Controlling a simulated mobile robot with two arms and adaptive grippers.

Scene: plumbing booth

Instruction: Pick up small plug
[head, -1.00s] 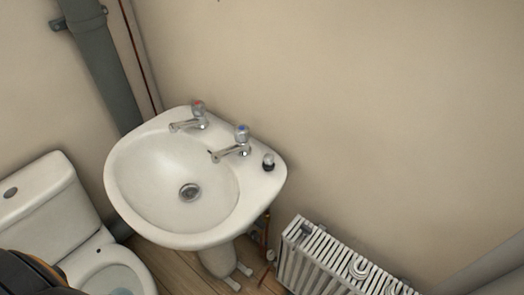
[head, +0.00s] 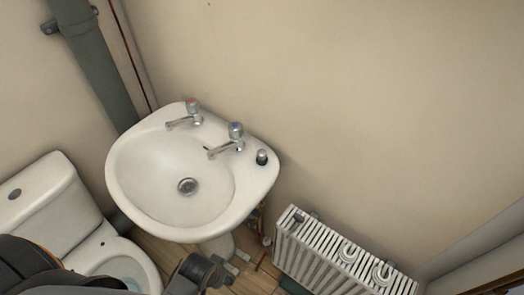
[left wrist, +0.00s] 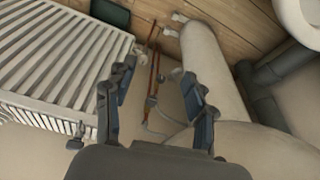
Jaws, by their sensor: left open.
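The small plug (head: 261,157), dark at its base with a grey top, stands on the right rim of the white basin (head: 152,207), right of the blue-marked tap (head: 229,139). My left gripper (left wrist: 157,72) is open and empty in the left wrist view, with its two fingers apart. In the head view my left arm comes in at the bottom left, with its dark end low in front of the basin pedestal, well below the plug. The plug cannot be made out in the left wrist view. My right gripper is not in view.
A white radiator (head: 325,257) stands right of the basin against the wall. It also shows in the left wrist view (left wrist: 60,55). Copper pipes (left wrist: 153,80) run beside the pedestal (left wrist: 208,75). A toilet (head: 60,205) stands at left. The wall above the plug is clear.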

